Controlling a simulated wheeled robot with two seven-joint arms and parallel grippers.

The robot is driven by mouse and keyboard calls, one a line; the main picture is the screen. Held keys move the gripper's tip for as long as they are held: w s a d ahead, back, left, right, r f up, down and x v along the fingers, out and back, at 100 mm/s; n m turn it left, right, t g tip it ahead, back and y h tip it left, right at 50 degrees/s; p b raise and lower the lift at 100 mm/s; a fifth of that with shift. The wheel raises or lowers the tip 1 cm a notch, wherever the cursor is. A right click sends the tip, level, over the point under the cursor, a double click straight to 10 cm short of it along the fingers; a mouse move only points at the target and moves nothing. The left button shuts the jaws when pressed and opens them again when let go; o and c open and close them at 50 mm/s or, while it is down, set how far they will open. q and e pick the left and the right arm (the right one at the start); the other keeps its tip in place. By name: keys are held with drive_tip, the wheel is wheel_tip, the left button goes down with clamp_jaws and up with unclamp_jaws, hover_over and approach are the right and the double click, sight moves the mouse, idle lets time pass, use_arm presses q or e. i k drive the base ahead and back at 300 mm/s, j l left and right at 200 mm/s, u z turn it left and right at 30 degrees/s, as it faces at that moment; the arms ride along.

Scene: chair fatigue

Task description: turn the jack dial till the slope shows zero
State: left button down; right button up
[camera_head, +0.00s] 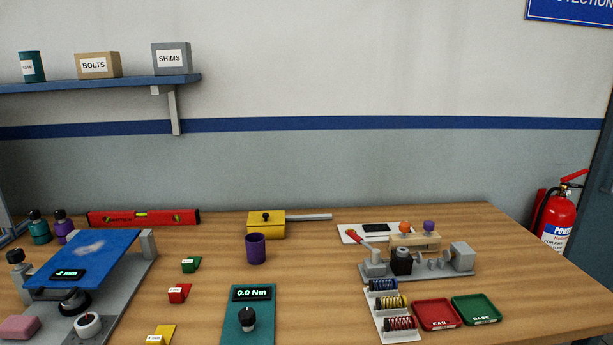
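A blue plate (92,252) lies tilted on a grey stand (128,283) at the left of the bench, with a pale smudge on top. A small black display (68,274) on its front part shows green characters ending in "mm"; the number is too small to read surely. A black round part (74,303) sits under the plate's front edge. A white round dial (88,325) with a dark centre and a small red mark is on the stand's front end, probably the jack dial. Neither of my grippers is in view.
A teal box (248,318) with a black knob reads "0.0 Nm". Small red (179,293), green (191,264) and yellow (161,335) blocks stand between. A red level (143,218) lies behind. Springs and trays are at right.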

sight(88, 324)
drive_tip(key=u, duration=1.35)
drive_tip(key=i+j, duration=0.15)
drive_tip(key=i, duration=0.2)
drive_tip(key=i+j+z, duration=0.15)
drive_tip(key=i, duration=0.25)
